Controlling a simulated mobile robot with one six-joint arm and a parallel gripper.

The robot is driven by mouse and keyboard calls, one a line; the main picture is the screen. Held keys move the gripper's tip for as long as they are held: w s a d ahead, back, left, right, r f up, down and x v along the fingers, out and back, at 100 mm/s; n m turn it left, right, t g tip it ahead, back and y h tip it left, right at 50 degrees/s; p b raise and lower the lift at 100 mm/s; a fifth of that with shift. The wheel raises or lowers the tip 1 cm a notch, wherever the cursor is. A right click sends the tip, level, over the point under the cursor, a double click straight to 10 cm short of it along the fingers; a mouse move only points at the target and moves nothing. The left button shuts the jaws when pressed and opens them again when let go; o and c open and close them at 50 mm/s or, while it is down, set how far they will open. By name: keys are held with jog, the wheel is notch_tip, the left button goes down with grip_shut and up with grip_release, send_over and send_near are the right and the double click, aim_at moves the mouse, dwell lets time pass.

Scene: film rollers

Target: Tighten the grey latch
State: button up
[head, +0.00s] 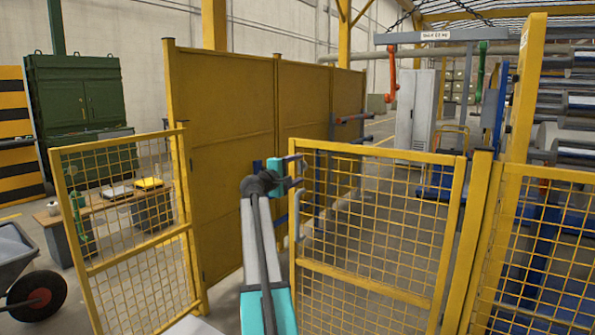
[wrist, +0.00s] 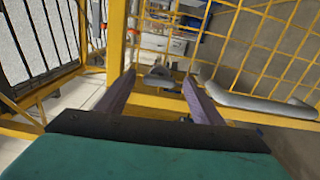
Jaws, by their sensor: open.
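The grey latch (wrist: 157,79) is a small rounded grey piece on the yellow gate frame, in the wrist view. It shows just beyond and between my fingertips, apart from both fingers. My gripper (head: 298,170) is open and empty at the upper left corner of the yellow mesh gate (head: 375,273). Its two dark purple fingers (wrist: 158,84) point toward the latch in the wrist view. In the head view the latch is too small and too close to my fingers to make out.
A grey bar handle (wrist: 258,103) on the gate lies right of my fingers; it also shows in the head view (head: 298,217). Another mesh panel (head: 125,230) stands at left, before tall yellow panels (head: 228,165). A wheelbarrow (head: 18,262) is at the far left.

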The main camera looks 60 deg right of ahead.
jog(key=a, duration=1.3)
jog(key=shift+a, duration=0.35)
